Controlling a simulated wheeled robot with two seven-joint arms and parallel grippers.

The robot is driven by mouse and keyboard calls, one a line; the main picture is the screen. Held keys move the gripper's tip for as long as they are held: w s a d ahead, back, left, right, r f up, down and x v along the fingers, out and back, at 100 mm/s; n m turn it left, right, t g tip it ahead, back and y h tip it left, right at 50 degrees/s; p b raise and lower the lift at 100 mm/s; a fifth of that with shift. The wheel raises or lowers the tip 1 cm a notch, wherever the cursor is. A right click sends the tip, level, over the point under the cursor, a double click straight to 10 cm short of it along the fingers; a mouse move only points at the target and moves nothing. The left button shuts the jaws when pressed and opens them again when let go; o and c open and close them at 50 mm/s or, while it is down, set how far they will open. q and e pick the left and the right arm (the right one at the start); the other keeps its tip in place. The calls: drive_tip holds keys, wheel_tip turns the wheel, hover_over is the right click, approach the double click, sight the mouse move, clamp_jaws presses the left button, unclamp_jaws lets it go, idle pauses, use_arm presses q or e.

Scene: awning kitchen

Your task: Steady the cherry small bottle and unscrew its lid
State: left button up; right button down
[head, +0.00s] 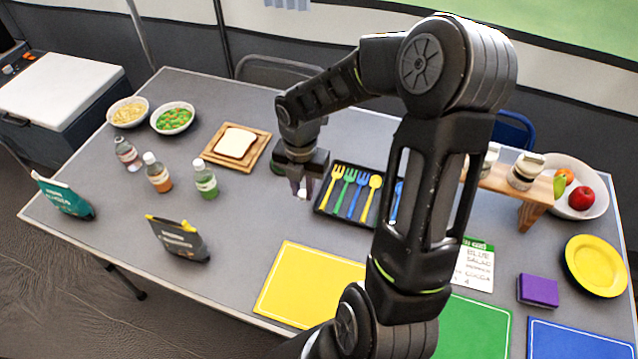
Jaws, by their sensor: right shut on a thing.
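Three small bottles stand upright at the left of the table. The leftmost bottle (128,154) is clear with a pinkish-grey label, and may be the cherry one; its top looks grey, and I cannot tell whether a lid is on it. An orange bottle (157,173) and a green bottle (205,179) have white lids. My right gripper (302,188) points down left of the cutlery tray, to the right of the bottles and apart from them. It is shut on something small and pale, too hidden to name. My left gripper is not in view.
A cutlery tray (322,207) lies right of my gripper. A bread board (212,159) and two bowls (127,112) (172,118) lie behind the bottles. A teal pouch (65,197) and a grey pouch (180,240) stand in front. My right arm hides much of the table's middle.

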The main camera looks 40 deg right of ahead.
drive_tip(key=shift+s+d+n, duration=0.1)
drive_tip(key=shift+n, duration=0.2)
drive_tip(key=shift+f, duration=0.1)
hover_over(306, 219)
drive_tip(key=shift+f, duration=3.05)
drive_tip(key=shift+f, duration=1.9)
drive_tip(key=shift+f, duration=0.1)
drive_tip(key=c, duration=1.3)
unclamp_jaws()
